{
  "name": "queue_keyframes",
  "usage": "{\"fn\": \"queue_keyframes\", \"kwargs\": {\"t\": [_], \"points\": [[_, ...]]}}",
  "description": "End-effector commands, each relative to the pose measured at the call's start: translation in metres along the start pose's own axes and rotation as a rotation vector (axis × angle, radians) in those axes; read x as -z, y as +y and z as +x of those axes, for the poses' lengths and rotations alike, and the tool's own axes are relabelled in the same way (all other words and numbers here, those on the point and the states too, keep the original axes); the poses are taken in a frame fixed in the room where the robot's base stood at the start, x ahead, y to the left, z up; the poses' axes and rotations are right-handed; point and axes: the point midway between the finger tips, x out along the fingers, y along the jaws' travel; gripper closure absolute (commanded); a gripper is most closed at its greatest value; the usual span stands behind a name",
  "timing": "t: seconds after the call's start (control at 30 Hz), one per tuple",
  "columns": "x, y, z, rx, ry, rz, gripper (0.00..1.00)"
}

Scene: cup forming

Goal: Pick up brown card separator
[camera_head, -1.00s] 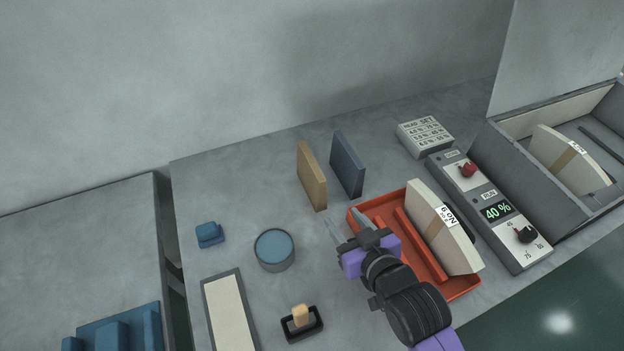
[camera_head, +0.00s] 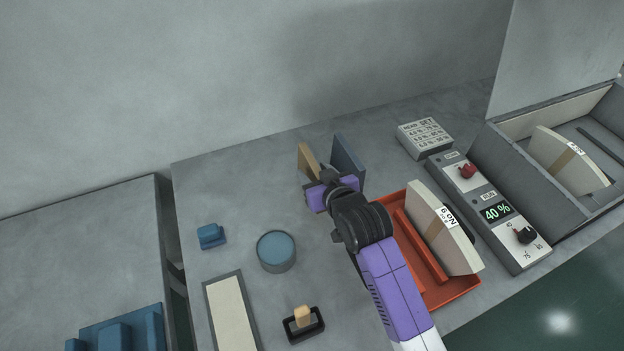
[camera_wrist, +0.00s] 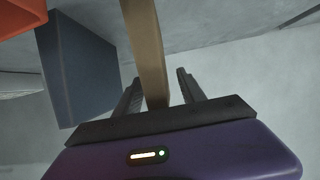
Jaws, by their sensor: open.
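The brown card separator (camera_head: 307,160) stands upright on the table, mostly hidden behind my gripper in the head view. In the wrist view the brown separator (camera_wrist: 147,48) reaches down between the two fingers of my gripper (camera_wrist: 160,88). The fingers are open, one on each side of it, with a visible gap on the right side. A dark blue-grey separator (camera_head: 347,160) stands upright just to the right of the brown one. In the wrist view this blue-grey separator (camera_wrist: 82,68) is left of the fingers, close to the left one.
A red-orange tray (camera_head: 462,293) with a white block labelled No 9 (camera_head: 445,235) lies right of my arm. A round blue-topped tin (camera_head: 276,251) and a small blue piece (camera_head: 210,236) are to the left. A control box (camera_head: 490,212) stands further right.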

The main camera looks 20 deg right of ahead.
Motion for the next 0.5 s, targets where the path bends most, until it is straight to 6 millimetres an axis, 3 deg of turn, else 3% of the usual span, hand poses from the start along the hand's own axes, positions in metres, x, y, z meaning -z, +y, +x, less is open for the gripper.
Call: {"fn": "queue_keyframes", "kwargs": {"t": [0.17, 0.43, 0.5], "points": [[0.0, 0.0, 0.018, 0.0, -0.001, 0.0, 0.53], [0.0, 0.0, 0.02, 0.0, 0.001, 0.0, 0.53], [0.0, 0.0, 0.02, 0.0, 0.001, 0.0, 0.65]]}}
